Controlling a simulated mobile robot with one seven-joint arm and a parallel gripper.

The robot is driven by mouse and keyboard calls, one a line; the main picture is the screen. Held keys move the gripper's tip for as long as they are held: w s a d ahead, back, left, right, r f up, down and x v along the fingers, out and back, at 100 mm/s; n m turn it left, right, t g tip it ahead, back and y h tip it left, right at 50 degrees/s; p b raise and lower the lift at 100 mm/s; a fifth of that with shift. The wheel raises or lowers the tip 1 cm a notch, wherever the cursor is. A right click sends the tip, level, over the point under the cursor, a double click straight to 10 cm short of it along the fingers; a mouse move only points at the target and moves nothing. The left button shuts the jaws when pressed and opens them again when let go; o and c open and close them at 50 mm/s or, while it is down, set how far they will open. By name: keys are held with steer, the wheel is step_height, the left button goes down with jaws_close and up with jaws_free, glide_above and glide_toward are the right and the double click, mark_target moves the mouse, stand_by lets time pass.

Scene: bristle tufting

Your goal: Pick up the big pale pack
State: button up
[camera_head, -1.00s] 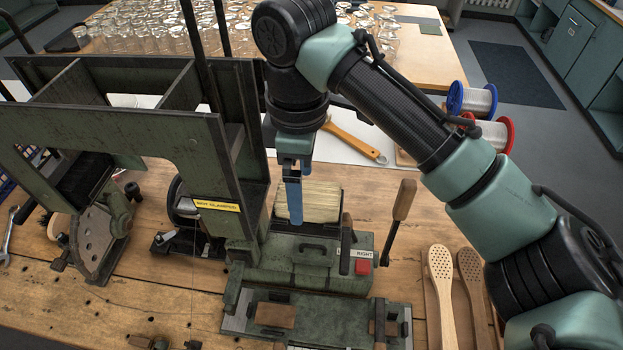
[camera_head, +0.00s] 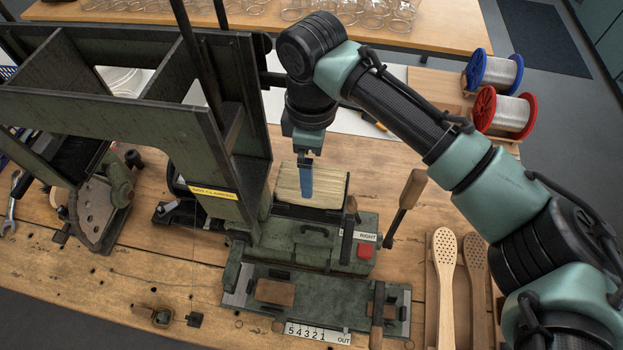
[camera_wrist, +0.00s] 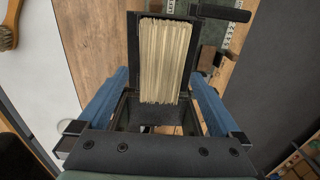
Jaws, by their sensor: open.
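The big pale pack (camera_head: 328,188) is a block of straw-coloured bristles. It sits in a dark open-topped box behind the green machine bed in the head view. In the wrist view the pack (camera_wrist: 165,60) stands in its dark box between my two blue fingers. My gripper (camera_head: 306,196) points down over the pack in the head view, with one blue finger showing in front of it. In the wrist view my gripper (camera_wrist: 160,85) is wide open, with a gap on each side of the pack. I cannot tell how far the fingertips are above the box rim.
A tall green machine frame (camera_head: 225,130) stands close left of the pack. A wooden-handled crank (camera_head: 405,200) rises at its right. Wooden brush paddles (camera_head: 444,270) lie at right on the bench. A blue spool (camera_head: 494,70) and a red spool (camera_head: 503,112) stand behind.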

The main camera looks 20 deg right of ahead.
step_height(320, 180, down, 5)
steer(key=shift+s+a+p, duration=0.1)
steer(key=shift+p, duration=0.8)
steer(key=shift+r, duration=0.1)
steer(key=c, duration=1.4)
